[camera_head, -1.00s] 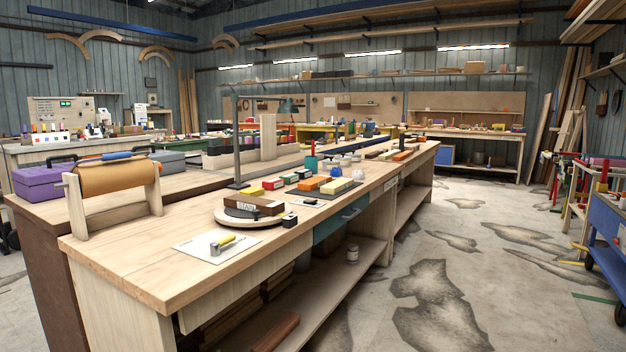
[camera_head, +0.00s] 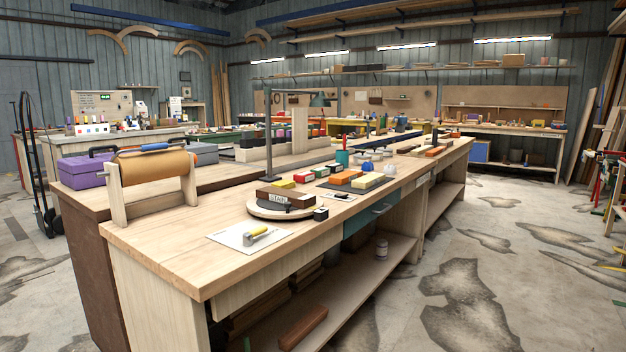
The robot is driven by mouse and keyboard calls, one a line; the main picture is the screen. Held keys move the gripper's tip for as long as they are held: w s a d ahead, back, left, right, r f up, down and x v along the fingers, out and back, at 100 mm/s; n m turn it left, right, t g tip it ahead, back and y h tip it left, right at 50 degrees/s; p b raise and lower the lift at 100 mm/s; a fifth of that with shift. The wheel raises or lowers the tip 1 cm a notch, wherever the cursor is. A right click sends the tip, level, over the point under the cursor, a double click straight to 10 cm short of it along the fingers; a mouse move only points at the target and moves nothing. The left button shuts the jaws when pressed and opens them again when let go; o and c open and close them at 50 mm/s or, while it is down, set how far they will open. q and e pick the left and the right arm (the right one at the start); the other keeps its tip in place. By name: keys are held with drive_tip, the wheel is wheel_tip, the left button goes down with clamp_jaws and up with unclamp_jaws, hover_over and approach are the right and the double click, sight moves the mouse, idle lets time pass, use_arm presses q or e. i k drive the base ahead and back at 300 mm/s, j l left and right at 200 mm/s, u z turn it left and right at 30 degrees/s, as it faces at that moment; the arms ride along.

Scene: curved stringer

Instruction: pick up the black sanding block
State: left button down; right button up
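Several coloured blocks lie in a group on the long wooden workbench (camera_head: 190,240): a yellow block (camera_head: 283,184), a red block (camera_head: 304,177), a dark green block (camera_head: 321,171), an orange block (camera_head: 346,177) and a pale yellow block (camera_head: 368,182). A small black block (camera_head: 320,214) sits on the bench just right of a round turntable (camera_head: 268,211). It is too small to tell for sure whether it is the sanding block. A brown piece with a white label (camera_head: 272,194) lies on the turntable. Neither of my grippers is in view.
A paper roll on a wooden stand (camera_head: 150,170) and a purple toolbox (camera_head: 85,172) stand at the bench's left end. A yellow-handled tool lies on a white sheet (camera_head: 235,238) near the front edge. A hand truck (camera_head: 38,170) stands left.

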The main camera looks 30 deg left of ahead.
sight(335, 167)
drive_tip(key=i+l+u, duration=0.45)
drive_tip(key=i+l, duration=1.4)
